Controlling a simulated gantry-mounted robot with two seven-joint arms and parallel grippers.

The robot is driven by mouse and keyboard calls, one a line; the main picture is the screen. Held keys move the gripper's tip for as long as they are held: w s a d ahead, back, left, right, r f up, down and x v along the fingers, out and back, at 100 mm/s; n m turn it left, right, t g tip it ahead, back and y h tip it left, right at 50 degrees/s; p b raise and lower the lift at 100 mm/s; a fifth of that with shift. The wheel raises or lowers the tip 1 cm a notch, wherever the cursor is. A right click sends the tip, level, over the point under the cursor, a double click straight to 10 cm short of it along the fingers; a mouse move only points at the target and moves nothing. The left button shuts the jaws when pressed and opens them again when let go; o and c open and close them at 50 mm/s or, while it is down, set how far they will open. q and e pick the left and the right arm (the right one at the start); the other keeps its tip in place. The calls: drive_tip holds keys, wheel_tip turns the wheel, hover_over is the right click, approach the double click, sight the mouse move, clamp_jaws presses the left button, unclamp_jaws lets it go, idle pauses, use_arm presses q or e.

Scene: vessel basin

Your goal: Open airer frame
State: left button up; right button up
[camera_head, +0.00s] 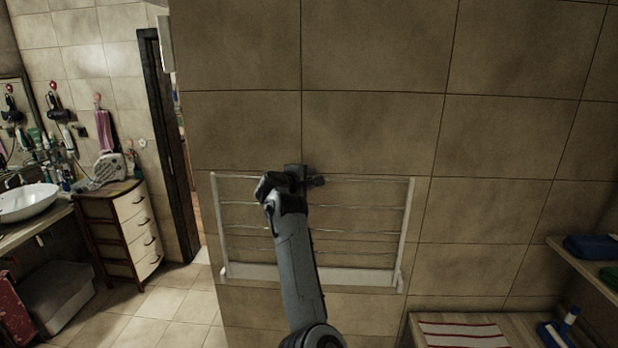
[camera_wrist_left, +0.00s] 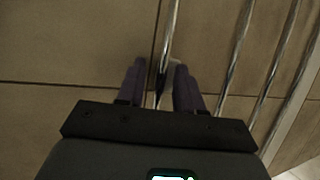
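The airer frame (camera_head: 405,235) is on the tiled wall. It has white side posts, a white lower bar and several thin metal rods, and looks folded upright, near the wall. My left gripper (camera_head: 294,175) is at its top rod, left of the middle, and my arm hides part of the rods. In the left wrist view, the two dark fingers of my left gripper (camera_wrist_left: 159,72) stand apart, one on each side of a metal rod (camera_wrist_left: 170,35), with small gaps visible. My right gripper is not in view.
A shelf (camera_head: 590,270) with folded towels is at the right, above a wooden bench (camera_head: 420,335) with a striped towel. A drawer cabinet (camera_head: 125,235) and a basin (camera_head: 28,202) stand at the left, beside a doorway. The wall above the airer is bare.

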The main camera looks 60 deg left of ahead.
use_arm(q)
drive_tip(key=shift+w, duration=0.15)
clamp_jaws()
idle(0.4)
